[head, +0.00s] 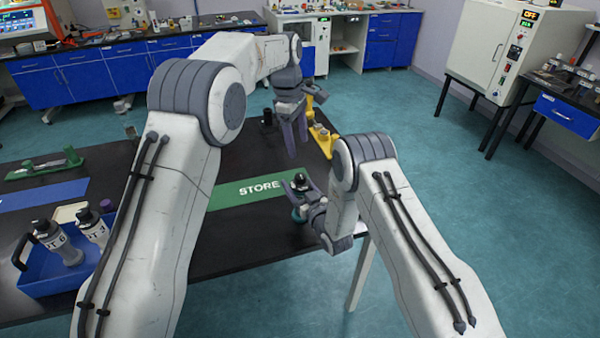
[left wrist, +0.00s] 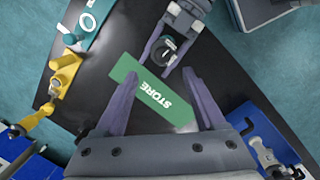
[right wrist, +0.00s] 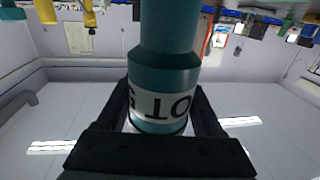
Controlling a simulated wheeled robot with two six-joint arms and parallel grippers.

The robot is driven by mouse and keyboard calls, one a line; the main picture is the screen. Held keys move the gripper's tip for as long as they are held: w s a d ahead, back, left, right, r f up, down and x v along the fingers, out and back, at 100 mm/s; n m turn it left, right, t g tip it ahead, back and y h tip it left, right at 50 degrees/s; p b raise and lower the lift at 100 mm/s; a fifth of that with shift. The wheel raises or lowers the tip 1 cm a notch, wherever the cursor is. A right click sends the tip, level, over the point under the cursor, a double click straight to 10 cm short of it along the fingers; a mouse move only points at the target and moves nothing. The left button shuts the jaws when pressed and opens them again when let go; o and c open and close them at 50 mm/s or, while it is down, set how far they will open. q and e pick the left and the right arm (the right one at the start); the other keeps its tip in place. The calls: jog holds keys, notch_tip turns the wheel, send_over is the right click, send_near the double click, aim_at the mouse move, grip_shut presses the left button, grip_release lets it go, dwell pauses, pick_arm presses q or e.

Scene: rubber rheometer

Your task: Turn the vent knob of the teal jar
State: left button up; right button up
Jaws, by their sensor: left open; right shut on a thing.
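The teal jar (right wrist: 166,62) is between the fingers of my right gripper (head: 303,198). In the right wrist view its white label reads upside down. From above, in the left wrist view, a round dark knob (left wrist: 163,49) tops the jar; it also shows dark in the head view (head: 299,180). My left gripper (head: 292,138) is open and empty, pointing down, behind and higher than the jar. In the left wrist view the knob lies ahead of and roughly between its two fingertips (left wrist: 160,74), apart from them. The knob's turn position is too small to tell.
A green STORE mat (head: 232,192) lies on the black table beside the jar. A blue tray (head: 48,282) with labelled bottles stands at the left. A yellow fixture (head: 326,140) is at the far right edge, a green fixture (head: 62,166) at the far left.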

aim_at(300, 175)
pick_arm(q)
jog(key=f+m, duration=0.1)
jog(key=f, duration=0.2)
jog(key=f+m+y, duration=0.1)
jog(key=f+m, duration=0.1)
jog(key=f, duration=0.2)
jog(key=f+m, duration=0.1)
jog(key=f, duration=0.3)
jog(key=shift+w+d+m, duration=0.15)
jog(key=shift+d+m, duration=0.15)
jog(key=shift+d, duration=0.05)
jog(key=shift+r, duration=0.1)
grip_shut()
